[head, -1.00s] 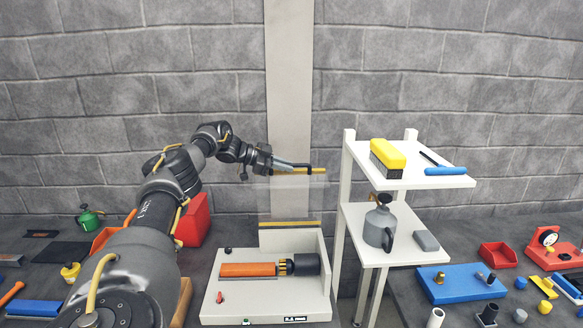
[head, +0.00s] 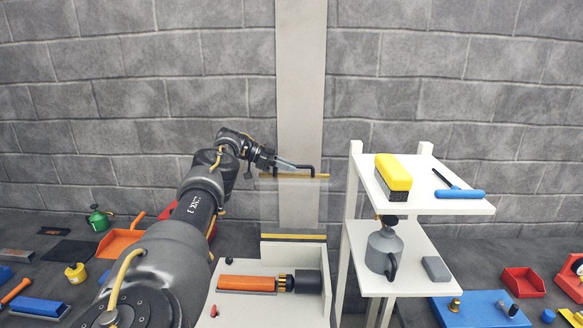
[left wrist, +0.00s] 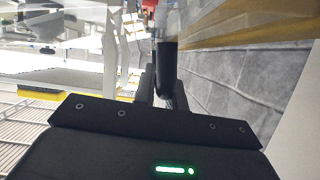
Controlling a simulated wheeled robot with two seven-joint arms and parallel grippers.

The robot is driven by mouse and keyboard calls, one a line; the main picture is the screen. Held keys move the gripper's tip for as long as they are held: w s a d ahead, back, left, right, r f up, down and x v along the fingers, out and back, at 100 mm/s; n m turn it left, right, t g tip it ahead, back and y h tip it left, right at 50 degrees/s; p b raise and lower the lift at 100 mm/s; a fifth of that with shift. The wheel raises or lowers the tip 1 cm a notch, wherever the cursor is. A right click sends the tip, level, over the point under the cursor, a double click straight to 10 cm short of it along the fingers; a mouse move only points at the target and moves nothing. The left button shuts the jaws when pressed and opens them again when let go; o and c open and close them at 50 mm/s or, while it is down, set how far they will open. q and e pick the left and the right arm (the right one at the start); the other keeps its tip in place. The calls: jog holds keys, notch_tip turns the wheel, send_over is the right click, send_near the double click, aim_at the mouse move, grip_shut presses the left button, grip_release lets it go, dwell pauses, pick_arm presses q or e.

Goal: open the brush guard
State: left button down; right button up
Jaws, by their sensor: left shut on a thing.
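The brush guard (head: 290,205) is a clear panel, faint in the head view, standing roughly upright above the back of the white brush unit (head: 322,255). A yellow bar (head: 322,176) runs along its top edge. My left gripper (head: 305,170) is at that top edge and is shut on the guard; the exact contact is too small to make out. In the left wrist view the dark fingers (left wrist: 167,75) show beside a large blurred yellow strip (left wrist: 245,38). In the unit lie an orange-handled part (head: 246,283) and a dark cylinder (head: 308,283). My right gripper is not in view.
A white two-level shelf (head: 440,207) stands close right of the unit, holding a yellow brush block (head: 393,172), a blue-handled tool (head: 459,193), a grey can (head: 383,250) and a grey block (head: 435,268). The wall is behind. Loose parts lie on both side benches.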

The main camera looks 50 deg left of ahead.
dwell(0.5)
pick_arm(q)
jog(key=c, duration=1.8)
grip_release()
jog(key=shift+a, duration=0.1)
jog(key=shift+c, duration=0.2)
jog(key=o, duration=0.4)
jog(key=shift+w+a+f, duration=0.2)
jog(key=shift+w+f, duration=0.05)
jog(key=shift+w, duration=0.05)
